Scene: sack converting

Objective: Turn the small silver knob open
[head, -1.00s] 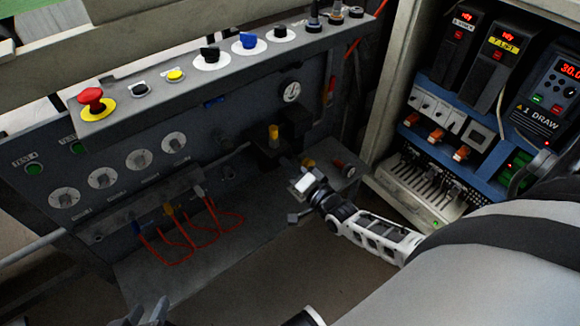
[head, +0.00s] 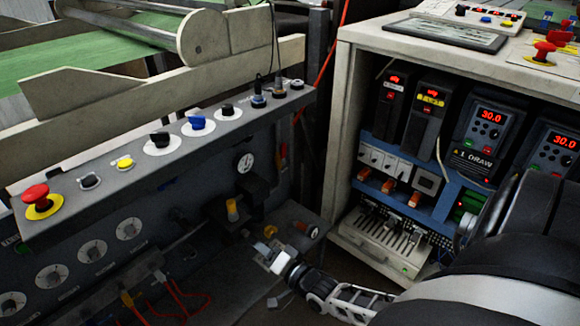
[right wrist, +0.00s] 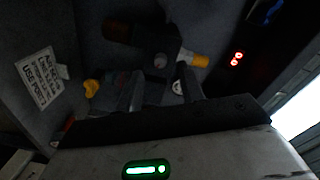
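A dark valve block (head: 258,190) sits on the grey machine front below a round gauge (head: 245,162), with a yellow cap (head: 233,210) beside it. In the right wrist view a small silver round knob (right wrist: 160,60) shows on a dark fitting (right wrist: 150,38), with a yellow-tipped part (right wrist: 195,60) to its right. My right gripper (head: 262,246) is close in front of this fitting. In the right wrist view its fingers (right wrist: 160,82) look apart, just short of the silver knob, with nothing seen held. The knob cannot be made out in the head view. My left gripper is out of view.
A sloping panel (head: 110,178) with a red mushroom button (head: 36,196) and several switches overhangs the fitting. An orange-ended part (head: 312,232) lies right of my gripper. An open electrical cabinet (head: 345,120) stands to the right. Red cables (head: 170,290) hang lower left.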

